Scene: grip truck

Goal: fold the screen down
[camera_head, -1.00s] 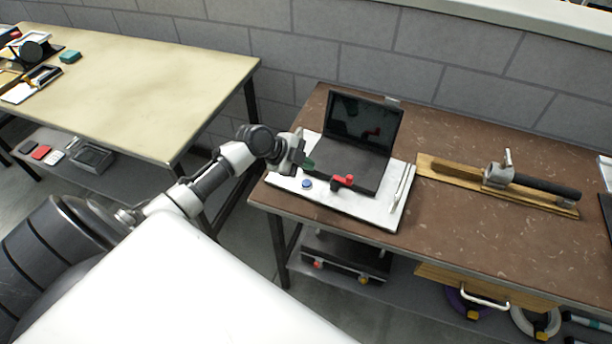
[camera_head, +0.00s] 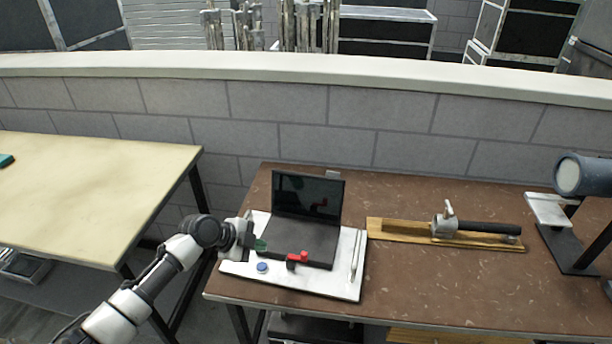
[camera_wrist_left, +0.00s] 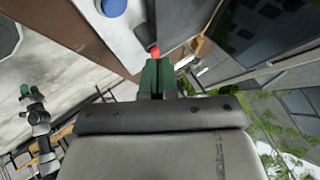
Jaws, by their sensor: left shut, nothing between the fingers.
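A black laptop-like device with its screen (camera_head: 308,195) standing up sits on a white board (camera_head: 340,284) on the brown table. Its dark base (camera_head: 300,242) lies flat towards me. A red part (camera_head: 298,257) is at the base's front edge, and a blue button (camera_head: 262,267) is on the board to its left. My left gripper (camera_head: 261,245) is at the left side of the base, with green fingertips. The fingers also show in the left wrist view (camera_wrist_left: 158,78), shut and empty, with the red part just beyond the tips. I cannot tell if they touch the device.
A wooden board with a black-handled tool (camera_head: 470,228) lies right of the white board. A grey cylinder on a stand (camera_head: 580,175) is at the far right. A pale table (camera_head: 90,195) stands left across a gap. A low block wall (camera_head: 290,115) runs behind.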

